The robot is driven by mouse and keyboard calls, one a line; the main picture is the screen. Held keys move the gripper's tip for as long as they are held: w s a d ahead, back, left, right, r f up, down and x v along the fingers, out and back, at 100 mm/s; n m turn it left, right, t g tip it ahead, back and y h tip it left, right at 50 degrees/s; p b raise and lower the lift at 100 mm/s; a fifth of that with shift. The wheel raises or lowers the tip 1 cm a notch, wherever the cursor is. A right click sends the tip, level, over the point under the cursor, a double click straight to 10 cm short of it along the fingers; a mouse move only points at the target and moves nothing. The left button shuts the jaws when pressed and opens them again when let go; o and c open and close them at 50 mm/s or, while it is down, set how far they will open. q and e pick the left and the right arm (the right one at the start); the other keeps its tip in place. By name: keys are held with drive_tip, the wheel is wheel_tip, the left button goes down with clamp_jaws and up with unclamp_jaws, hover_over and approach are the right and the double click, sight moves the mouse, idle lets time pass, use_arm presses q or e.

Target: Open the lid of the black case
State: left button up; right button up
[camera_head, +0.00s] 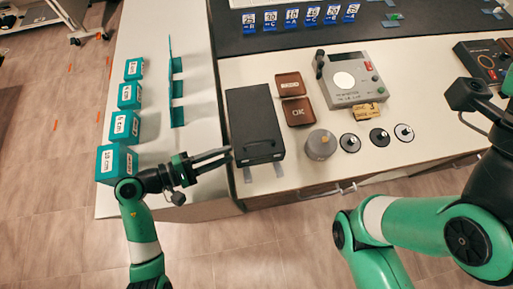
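The black case (252,112) lies on the white table, left of the middle in the head view. Its lid looks closed, and a handle shows at its near end. My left gripper (230,153) is beside the case's near left side, its fingertips close to the edge. Its two fingers look slightly apart with nothing between them. I cannot tell whether the tips touch the case. My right arm comes in at the right, and its fingers do not show.
Two brown trays (291,84) and a grey cylinder (321,144) stand close right of the case. Several teal boxes (125,128) line the left table.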

sight(252, 145)
use_arm(q)
drive_tip(key=shift+s+a+f, duration=0.1)
drive_tip(key=shift+a+f, duration=0.05)
drive_tip(key=shift+f, duration=0.4)
drive_tip(key=shift+s+a+f, duration=0.1)
drive_tip(key=shift+f, duration=0.45)
drive_tip(key=shift+w+r, duration=0.2)
drive_tip(key=shift+r, duration=0.05)
drive_tip(key=b+x, duration=0.2)
drive_tip(key=x, duration=0.9)
drive_tip(key=shift+w+d+r, duration=0.15)
drive_tip(key=shift+w+d, duration=0.05)
use_arm(e)
wheel_tip(252, 145, down, 3)
drive_tip(key=shift+f, duration=0.15)
use_arm(q)
clamp_jaws()
